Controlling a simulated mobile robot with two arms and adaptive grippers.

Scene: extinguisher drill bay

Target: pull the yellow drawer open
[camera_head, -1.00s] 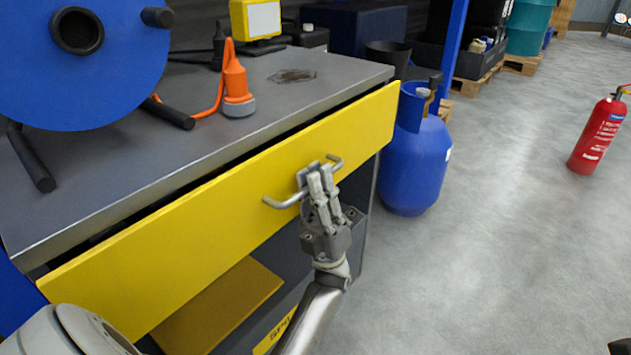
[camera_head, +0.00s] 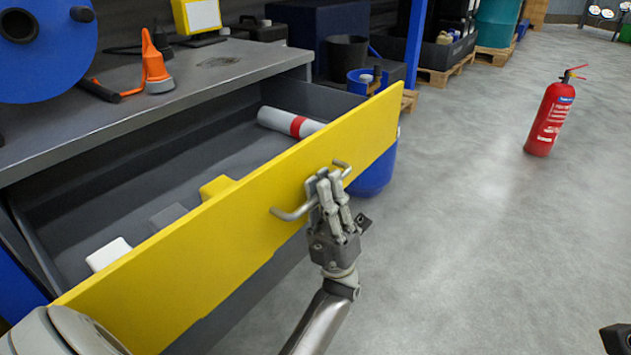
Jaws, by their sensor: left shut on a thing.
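The yellow drawer (camera_head: 240,232) stands well out from under the grey workbench, and its dark inside shows. A grey bar handle (camera_head: 290,213) is on its front. My left gripper (camera_head: 325,190) is shut on the handle near its middle. Inside the drawer lie a grey cylinder with a red band (camera_head: 290,122), a yellow item (camera_head: 217,187), a small grey item (camera_head: 168,215) and a white item (camera_head: 108,254). The drawer front hides part of these. A small dark part at the lower right edge may be my right gripper, but I cannot tell.
The workbench top (camera_head: 215,85) holds a blue reel (camera_head: 50,60), an orange plug-like item (camera_head: 155,68) and a yellow lamp (camera_head: 198,18). A blue gas cylinder (camera_head: 375,172) stands behind the drawer's right end. A red extinguisher (camera_head: 549,118) stands on open grey floor at right.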

